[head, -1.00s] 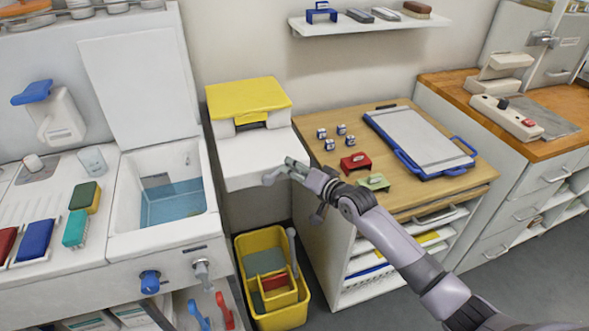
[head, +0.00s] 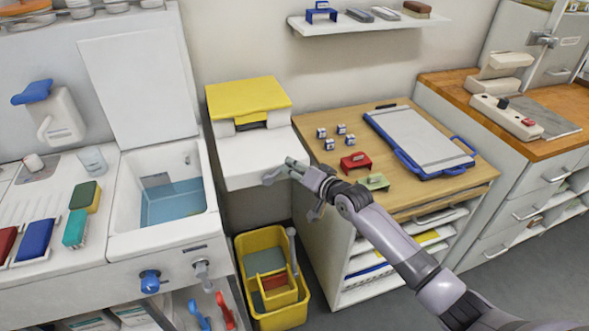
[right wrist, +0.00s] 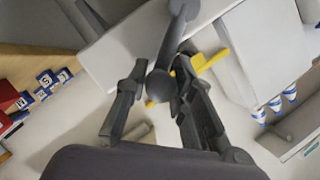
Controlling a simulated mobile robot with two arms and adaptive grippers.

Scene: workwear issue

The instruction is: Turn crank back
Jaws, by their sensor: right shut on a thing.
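The crank (right wrist: 178,32) is dark grey with a round knob (right wrist: 160,84). In the right wrist view its knob is between the fingers of my right gripper (right wrist: 157,95), which is shut on it. In the head view my right gripper (head: 284,170) is at the front right of a white machine (head: 245,160) with a flat yellow top (head: 247,95). In the head view the hand hides much of the crank. My left gripper is not in view.
A wooden-topped cabinet (head: 480,185) with a blue-edged board (head: 415,140), a red piece (head: 355,162) and a green piece (head: 374,182) stands right of the machine. A yellow bucket (head: 303,308) is on the floor below. A sink unit (head: 160,238) stands at left.

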